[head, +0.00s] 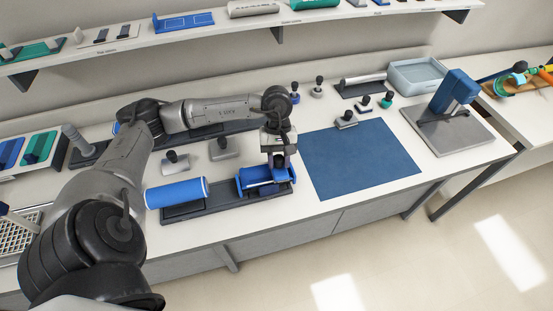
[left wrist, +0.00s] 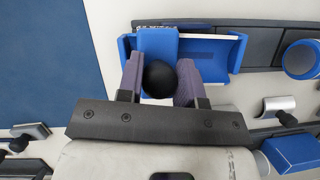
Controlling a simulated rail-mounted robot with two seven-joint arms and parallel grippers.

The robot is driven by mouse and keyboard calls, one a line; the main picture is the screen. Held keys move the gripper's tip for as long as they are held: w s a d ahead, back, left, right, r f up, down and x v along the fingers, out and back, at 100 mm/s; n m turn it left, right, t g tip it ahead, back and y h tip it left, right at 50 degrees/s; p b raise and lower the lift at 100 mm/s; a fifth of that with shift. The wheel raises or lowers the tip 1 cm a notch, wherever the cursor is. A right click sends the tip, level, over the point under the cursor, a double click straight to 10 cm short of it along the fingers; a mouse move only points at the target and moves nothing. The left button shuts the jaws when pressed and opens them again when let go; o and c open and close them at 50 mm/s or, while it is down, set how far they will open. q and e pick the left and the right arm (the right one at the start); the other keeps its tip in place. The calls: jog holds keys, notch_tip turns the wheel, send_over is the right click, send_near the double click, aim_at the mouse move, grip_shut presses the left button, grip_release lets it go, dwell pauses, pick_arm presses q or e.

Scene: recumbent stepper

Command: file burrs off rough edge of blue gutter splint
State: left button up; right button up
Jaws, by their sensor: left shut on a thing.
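The blue gutter splint (head: 288,176) lies on a dark stand on the bench. In the left wrist view the splint (left wrist: 237,55) is a blue trough with a pale edge strip. My left gripper (head: 278,158) points down over it. In the left wrist view the gripper (left wrist: 160,76) has its purple-grey fingers shut around a black ball knob (left wrist: 160,79). A blue block (left wrist: 157,45) lies across the trough just beyond the knob and seems to belong to the held tool. Whether its underside touches the splint edge is hidden. My right gripper is not in view.
A blue roll (head: 177,192) lies left of the splint on the same stand. Grey knobbed tools (head: 222,148) stand behind. A blue mat (head: 360,158) to the right is clear. Small knobbed tools (head: 346,120), a pale tray (head: 417,76) and a blue press (head: 455,92) stand beyond.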

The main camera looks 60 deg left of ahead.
pick_arm(q)
jog(key=shift+s+a, duration=0.1)
jog(key=shift+s, duration=0.1)
jog(key=shift+s+a+f+b, duration=0.1)
jog(key=shift+s+a+b, duration=0.05)
jog(key=shift+s+b, duration=0.25)
jog(key=shift+s, duration=0.4)
jog(key=shift+s+a, duration=0.1)
jog(key=shift+s, duration=0.05)
jog(key=shift+s+a+b, duration=0.25)
jog(key=shift+s+b, duration=0.35)
jog(key=shift+s, duration=0.2)
jog(key=shift+s, duration=0.1)
jog(key=shift+s+a+b, duration=0.3)
jog(key=shift+s, duration=0.55)
